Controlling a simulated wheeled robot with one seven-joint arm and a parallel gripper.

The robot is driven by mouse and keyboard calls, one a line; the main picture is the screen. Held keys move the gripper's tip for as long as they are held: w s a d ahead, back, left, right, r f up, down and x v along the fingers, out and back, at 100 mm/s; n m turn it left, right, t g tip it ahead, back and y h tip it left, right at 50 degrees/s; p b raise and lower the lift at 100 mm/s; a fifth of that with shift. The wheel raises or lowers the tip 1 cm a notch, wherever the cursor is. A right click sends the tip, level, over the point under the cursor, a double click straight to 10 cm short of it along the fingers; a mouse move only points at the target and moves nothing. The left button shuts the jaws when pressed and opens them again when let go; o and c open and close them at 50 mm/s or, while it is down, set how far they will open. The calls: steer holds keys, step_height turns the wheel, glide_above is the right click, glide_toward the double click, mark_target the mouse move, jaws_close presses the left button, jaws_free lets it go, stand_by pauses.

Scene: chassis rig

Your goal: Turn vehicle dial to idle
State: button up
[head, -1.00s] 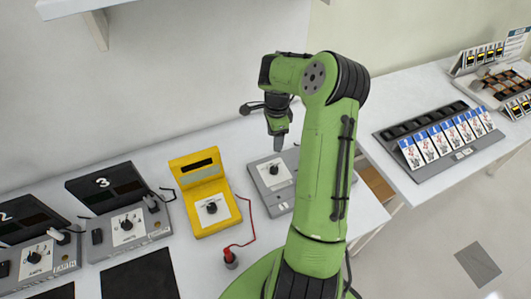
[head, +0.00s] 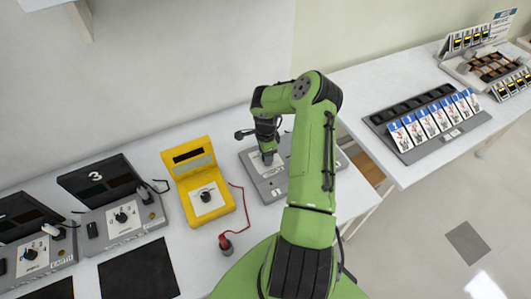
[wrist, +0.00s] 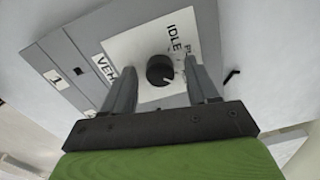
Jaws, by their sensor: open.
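The grey vehicle panel (head: 262,189) lies on the white table, and its grey face with a white label plate (wrist: 128,48) fills much of the wrist view. The black round dial (wrist: 160,69) sits on that plate, with "IDLE" printed beside it and a second word partly hidden by a finger. I cannot tell for sure where its pointer aims. My gripper (wrist: 160,82) is open, with one finger on each side of the dial and gaps between. In the head view my gripper (head: 268,158) is over the panel and hides the dial.
A yellow meter (head: 198,185) with its own dial stands left of the panel, with a red lead running to a red-topped plug (head: 225,242). Numbered grey units (head: 122,220) stand further left. A tag rack (head: 425,125) is on the right-hand table.

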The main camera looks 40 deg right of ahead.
steer(key=c, duration=1)
steer(key=shift+c, duration=0.2)
steer(key=shift+n, duration=0.3)
steer(key=n+b, duration=0.2)
steer(key=n, duration=0.1)
steer(key=shift+n+b, duration=0.3)
steer(key=shift+b, duration=0.05)
steer(key=n+b, duration=0.2)
steer(key=n, duration=0.2)
steer(key=shift+n, duration=0.3)
steer(key=n+b, duration=0.2)
steer(key=n, duration=0.2)
steer(key=shift+n, duration=0.3)
steer(key=shift+s+n+b, duration=0.1)
steer(key=shift+n+b, duration=0.85)
steer(key=shift+n, duration=1.15)
